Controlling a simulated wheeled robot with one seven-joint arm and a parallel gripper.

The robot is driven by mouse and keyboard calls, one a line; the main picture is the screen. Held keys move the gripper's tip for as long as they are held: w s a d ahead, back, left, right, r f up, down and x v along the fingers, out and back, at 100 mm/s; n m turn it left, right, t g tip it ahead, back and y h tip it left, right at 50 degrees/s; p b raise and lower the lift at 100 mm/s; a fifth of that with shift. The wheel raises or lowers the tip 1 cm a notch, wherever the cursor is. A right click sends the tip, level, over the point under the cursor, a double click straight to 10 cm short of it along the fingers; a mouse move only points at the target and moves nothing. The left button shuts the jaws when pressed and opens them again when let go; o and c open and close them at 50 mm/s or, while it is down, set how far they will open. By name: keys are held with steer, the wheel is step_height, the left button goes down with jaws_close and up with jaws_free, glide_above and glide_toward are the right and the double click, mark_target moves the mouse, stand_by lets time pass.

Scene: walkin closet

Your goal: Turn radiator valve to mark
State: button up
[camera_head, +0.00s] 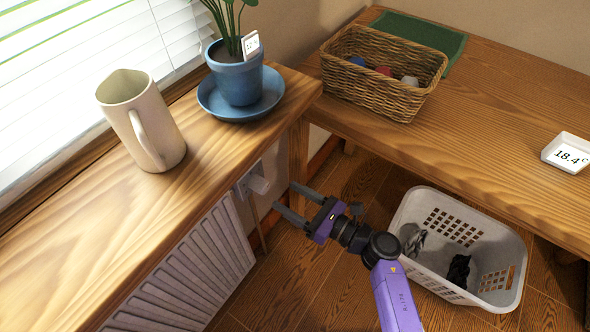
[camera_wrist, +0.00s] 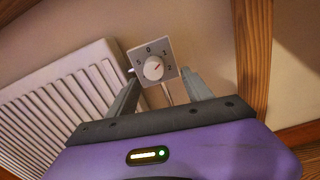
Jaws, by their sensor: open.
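The radiator valve knob (camera_wrist: 153,68) is a round white dial with a small red pointer mark, on a square white plate (camera_wrist: 164,49) with black numbers. The pointer tilts to the upper right. In the head view the valve (camera_head: 259,183) shows as a pale block beside the radiator, under the sill's end. My gripper (camera_wrist: 163,84) is open and empty. Its fingers point at the valve from below, one on each side, apart from the knob. In the head view my gripper (camera_head: 283,198) is just right of the valve. The white radiator (camera_head: 190,275) is left of it.
A wooden sill (camera_head: 100,235) with a beige pitcher (camera_head: 150,125) and a blue potted plant (camera_head: 237,75) is above the radiator. A white laundry basket (camera_head: 420,205) stands right of my arm.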

mark_target(267, 189)
steer(key=w+a, duration=0.1)
steer(key=a, duration=0.1)
steer(key=w+a+n, duration=0.1)
steer(key=a, duration=0.1)
steer(key=w+a+n+b, duration=0.1)
steer(key=a, duration=0.1)
steer(key=shift+w+a+f, duration=0.1)
steer(key=shift+w+a, duration=0.3)
jaws_close()
stand_by(0.4)
